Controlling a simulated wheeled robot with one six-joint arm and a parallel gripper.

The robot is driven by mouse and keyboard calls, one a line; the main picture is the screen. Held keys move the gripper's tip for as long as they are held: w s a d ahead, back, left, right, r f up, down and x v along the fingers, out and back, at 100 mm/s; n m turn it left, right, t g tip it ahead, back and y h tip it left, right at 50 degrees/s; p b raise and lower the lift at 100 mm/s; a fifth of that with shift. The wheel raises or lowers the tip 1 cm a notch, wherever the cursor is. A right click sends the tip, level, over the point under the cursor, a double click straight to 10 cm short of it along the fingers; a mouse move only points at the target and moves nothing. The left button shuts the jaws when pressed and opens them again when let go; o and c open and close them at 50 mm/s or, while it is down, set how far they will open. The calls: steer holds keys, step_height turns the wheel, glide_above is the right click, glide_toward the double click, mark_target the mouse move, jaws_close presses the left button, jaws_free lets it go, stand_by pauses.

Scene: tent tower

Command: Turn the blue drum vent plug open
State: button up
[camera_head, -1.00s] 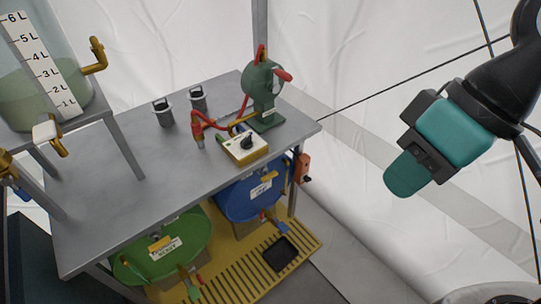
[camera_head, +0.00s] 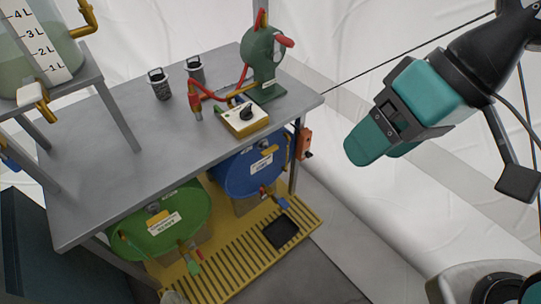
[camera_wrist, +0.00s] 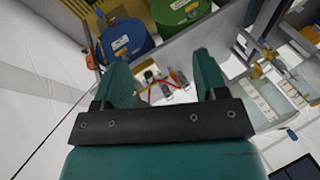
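The blue drum (camera_head: 235,178) lies under the right end of the grey bench, its round face partly covered by the bench top. A yellow fitting (camera_head: 268,149), which looks like its vent plug, sits near the upper part of that face, above a white label. The blue drum also shows in the wrist view (camera_wrist: 125,42) at upper left, beyond the left finger; I cannot clearly tell the plug's turn there. My gripper (camera_head: 372,146) hangs in free air to the right of the bench, apart from the drum. In the wrist view its teal fingers (camera_wrist: 162,78) stand wide apart with nothing between them.
A green drum (camera_head: 165,232) lies left of the blue one, over a yellow slatted grate (camera_head: 225,260). The grey bench (camera_head: 110,140) carries a green pump (camera_head: 265,62), a yellow control box (camera_head: 245,119) and two canisters. An orange box (camera_head: 304,143) hangs by the bench's right leg.

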steer(key=o, duration=0.5)
steer(key=w+a+f+m+y+b, duration=0.2)
steer(key=w+a+f+m+b, duration=0.1)
steer(key=f+b, duration=0.3)
steer(key=w+a+f+m+t+y+b, duration=0.1)
steer(key=w+a+f+m+y+b, duration=0.1)
steer(key=f+b, duration=0.4)
step_height(320, 180, down, 3)
steer(key=shift+w+a+f+m+b, duration=0.1)
steer(key=shift+w+a+m+b, duration=0.3)
steer(key=shift+w+a+m, duration=0.25)
steer(key=m+t+y+b, duration=0.2)
steer(key=m+t+b, duration=1.1)
steer(key=m+b, duration=1.55)
glide_toward(272, 152)
steer(key=shift+n, duration=0.5)
steer(key=p+x, duration=1)
steer(key=p, duration=1)
steer(key=shift+a, duration=0.15)
steer(key=shift+w+a, duration=0.25)
steer(key=shift+w, duration=0.2)
